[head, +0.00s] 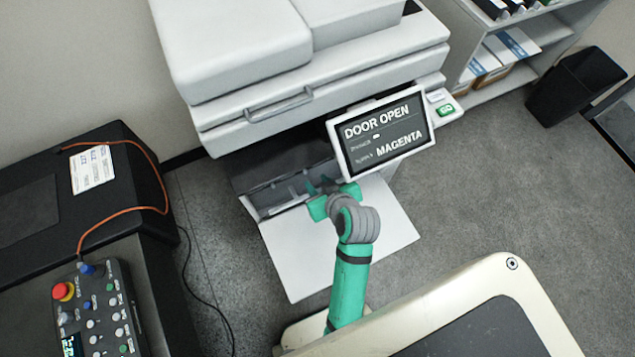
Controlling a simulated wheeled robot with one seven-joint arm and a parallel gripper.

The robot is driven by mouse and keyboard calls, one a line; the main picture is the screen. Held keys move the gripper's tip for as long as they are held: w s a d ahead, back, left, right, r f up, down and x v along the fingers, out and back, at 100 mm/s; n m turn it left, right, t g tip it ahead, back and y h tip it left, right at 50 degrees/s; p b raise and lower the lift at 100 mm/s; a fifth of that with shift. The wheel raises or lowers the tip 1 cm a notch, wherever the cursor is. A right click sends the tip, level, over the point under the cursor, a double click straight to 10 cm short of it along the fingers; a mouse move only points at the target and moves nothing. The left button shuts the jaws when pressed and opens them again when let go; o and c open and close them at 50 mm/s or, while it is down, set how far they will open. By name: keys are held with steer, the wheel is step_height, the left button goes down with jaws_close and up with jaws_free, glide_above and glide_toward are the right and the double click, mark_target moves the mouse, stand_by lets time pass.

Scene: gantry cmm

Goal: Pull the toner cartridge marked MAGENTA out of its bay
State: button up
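The printer (300,75) stands at the top middle with its front door (375,225) folded down. Its tilted screen (383,130) reads DOOR OPEN and MAGENTA. The dark opening (270,185) behind the door is partly visible, with grey and pale parts low inside it. No cartridge marking is readable, and I cannot pick out the MAGENTA cartridge. My green gripper (318,187) is at the front of the opening, above the door. Its fingertips point into the bay area and are small and dark. I cannot tell whether they hold anything. The screen and my wrist hide the right side of the opening.
A control box (95,315) with a red button is at the lower left, beside a dark case (60,185) with an orange cable. A shelf (500,60) and a black bin (575,88) stand at the upper right. Open floor (490,190) lies right of the printer.

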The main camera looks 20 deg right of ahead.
mark_target(306, 172)
steer(key=shift+w+f, duration=0.1)
steer(key=shift+w, duration=0.05)
steer(key=x, duration=1)
steer(key=shift+w+f, duration=0.1)
steer(key=shift+f, duration=0.1)
jaws_close()
